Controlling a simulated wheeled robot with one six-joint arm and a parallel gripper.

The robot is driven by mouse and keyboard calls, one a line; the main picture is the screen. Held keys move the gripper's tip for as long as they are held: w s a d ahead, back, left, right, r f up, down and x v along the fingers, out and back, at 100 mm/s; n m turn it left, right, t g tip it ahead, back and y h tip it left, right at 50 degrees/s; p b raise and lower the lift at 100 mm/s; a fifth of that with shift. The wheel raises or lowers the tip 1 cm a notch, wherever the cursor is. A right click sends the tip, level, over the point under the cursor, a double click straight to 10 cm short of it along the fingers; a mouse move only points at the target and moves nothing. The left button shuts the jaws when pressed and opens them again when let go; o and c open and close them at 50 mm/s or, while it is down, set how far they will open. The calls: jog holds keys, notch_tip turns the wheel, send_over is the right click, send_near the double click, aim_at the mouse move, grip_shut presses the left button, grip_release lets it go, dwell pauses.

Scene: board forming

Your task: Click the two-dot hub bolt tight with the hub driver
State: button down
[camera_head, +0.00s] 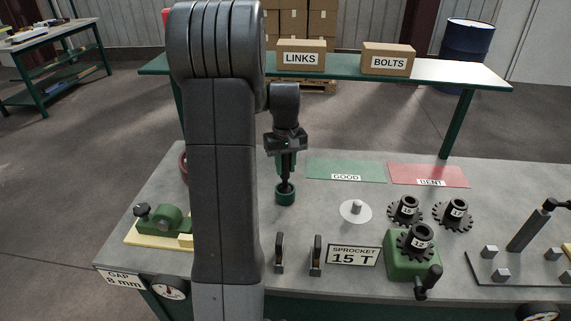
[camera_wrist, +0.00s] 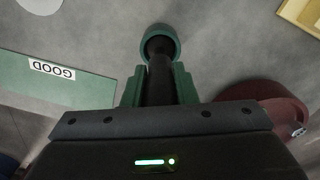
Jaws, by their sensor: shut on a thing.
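My gripper (camera_head: 286,160) is above the bench, left of the green GOOD mat. Its green fingers (camera_wrist: 159,88) are shut on a dark upright shaft, which I take to be the hub driver (camera_wrist: 160,72). The shaft's lower end meets a round green cup or collar (camera_head: 285,196), which also shows in the wrist view (camera_wrist: 160,40). I cannot tell whether this cup is part of the tool or a stand on the bench. No two-dot mark is readable, so I cannot pick out the two-dot hub bolt.
Two more sprockets, a pale disc with a peg (camera_head: 356,210) and two upright posts (camera_head: 316,256) stand nearby.

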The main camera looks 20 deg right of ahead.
jog(key=shift+f+b, duration=0.45)
jog(key=shift+f, duration=0.35)
jog(key=c, duration=1.1)
grip_release()
notch_tip(320, 180, up, 14)
notch_tip(320, 180, down, 14)
jog(key=shift+r, duration=0.3)
